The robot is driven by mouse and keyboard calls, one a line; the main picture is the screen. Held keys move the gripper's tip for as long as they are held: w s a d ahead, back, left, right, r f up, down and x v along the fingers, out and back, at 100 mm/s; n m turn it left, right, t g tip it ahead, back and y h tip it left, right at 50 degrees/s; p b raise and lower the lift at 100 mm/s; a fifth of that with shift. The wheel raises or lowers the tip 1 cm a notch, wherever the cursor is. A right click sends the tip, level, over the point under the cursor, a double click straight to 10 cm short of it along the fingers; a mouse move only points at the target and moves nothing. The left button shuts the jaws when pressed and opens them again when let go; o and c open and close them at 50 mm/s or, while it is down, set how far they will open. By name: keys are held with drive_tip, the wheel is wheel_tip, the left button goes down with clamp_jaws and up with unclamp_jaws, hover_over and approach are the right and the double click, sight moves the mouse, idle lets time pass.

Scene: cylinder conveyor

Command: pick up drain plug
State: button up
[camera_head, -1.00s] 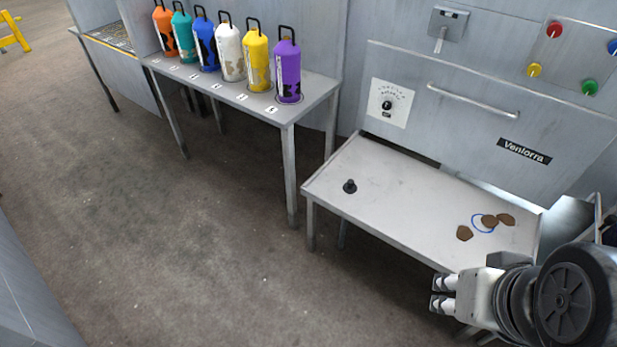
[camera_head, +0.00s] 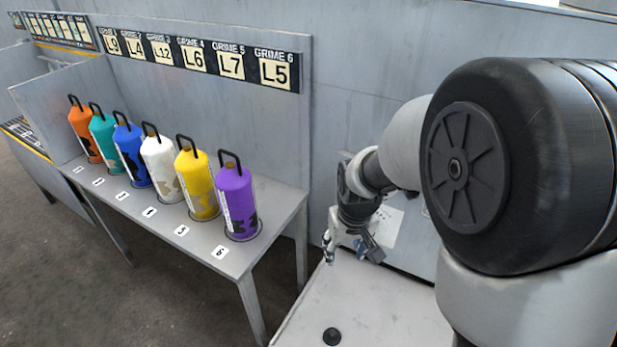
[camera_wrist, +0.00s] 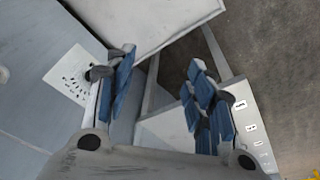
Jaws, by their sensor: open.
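The drain plug, a small black round piece (camera_head: 332,336), sits on the light grey work table (camera_head: 300,322) at the bottom of the head view. My gripper (camera_head: 349,252) is open and empty, pointing down above the table's back part, farther back than the plug and apart from it. In the wrist view, my gripper's two blue-padded fingers (camera_wrist: 160,85) are spread with nothing between them. The plug does not show in the wrist view.
Several coloured bottles with black handles, among them a purple one (camera_head: 236,200), stand on a numbered shelf (camera_head: 236,262) left of the table. My arm hides the table's right side.

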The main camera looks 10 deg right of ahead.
wheel_tip(320, 180, down, 8)
drive_tip(key=w+p, duration=0.1)
drive_tip(key=w, duration=0.2)
drive_tip(key=g, duration=0.2)
hover_over(333, 332)
drive_tip(key=shift+n, duration=0.4)
drive_tip(key=f, duration=3.2)
drive_tip(key=shift+w+f, duration=0.15)
drive_tip(key=shift+w, duration=0.2)
drive_tip(key=shift+s+f+b, duration=0.15)
drive_tip(key=shift+f+b, duration=0.35)
drive_tip(key=shift+f, duration=1.1)
drive_tip(key=shift+s+f+b, duration=0.15)
drive_tip(key=shift+f+b, duration=0.35)
drive_tip(key=shift+f, duration=1.05)
drive_tip(key=shift+r, duration=0.1)
drive_tip(key=shift+c, duration=0.5)
clamp_jaws()
